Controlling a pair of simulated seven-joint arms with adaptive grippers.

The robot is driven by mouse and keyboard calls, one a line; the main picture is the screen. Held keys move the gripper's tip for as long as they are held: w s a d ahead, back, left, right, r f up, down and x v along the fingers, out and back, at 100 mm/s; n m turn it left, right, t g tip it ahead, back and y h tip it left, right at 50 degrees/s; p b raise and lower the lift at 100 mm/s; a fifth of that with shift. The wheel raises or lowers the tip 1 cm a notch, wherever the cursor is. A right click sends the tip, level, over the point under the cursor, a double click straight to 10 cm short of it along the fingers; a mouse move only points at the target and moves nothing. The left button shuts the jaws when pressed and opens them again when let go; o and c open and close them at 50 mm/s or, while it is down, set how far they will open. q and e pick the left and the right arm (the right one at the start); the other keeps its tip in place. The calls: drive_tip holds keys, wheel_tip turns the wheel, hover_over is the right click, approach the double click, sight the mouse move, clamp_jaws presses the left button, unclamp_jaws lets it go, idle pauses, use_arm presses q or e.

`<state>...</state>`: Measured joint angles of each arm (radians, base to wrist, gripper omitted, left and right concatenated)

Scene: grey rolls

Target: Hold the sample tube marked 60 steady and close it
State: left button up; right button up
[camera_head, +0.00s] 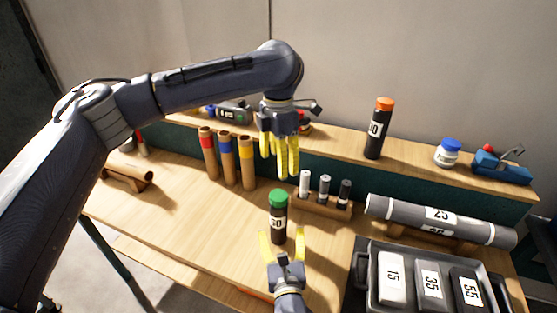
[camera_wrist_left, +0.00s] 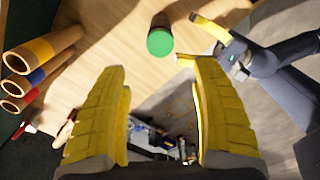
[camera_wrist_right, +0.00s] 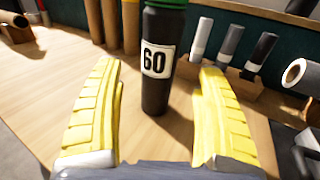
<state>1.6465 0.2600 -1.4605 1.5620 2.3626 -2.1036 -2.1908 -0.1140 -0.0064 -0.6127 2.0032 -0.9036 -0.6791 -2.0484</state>
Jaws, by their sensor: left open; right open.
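The sample tube marked 60 (camera_head: 279,222) stands upright on the wooden table, black with a white label. Its green cap (camera_head: 278,197) sits on top; whether it is tight cannot be told. In the right wrist view the tube (camera_wrist_right: 155,90) stands just beyond and between my open yellow fingers. My right gripper (camera_head: 282,245) is open, low at the near side of the tube, not closed on it. My left gripper (camera_head: 280,165) is open and empty, fingers pointing down, above and behind the tube. The left wrist view shows the green cap (camera_wrist_left: 160,43) beyond its fingers.
Behind stand brown tubes with coloured bands (camera_head: 228,160) and a wooden rack of small markers (camera_head: 324,198). A shelf holds an orange-capped tube marked 30 (camera_head: 376,135).

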drive_tip(key=shift+s+d, duration=0.15)
drive_tip(key=shift+s, duration=0.95)
drive_tip(key=shift+s+d, duration=0.1)
drive_tip(key=shift+s, duration=1)
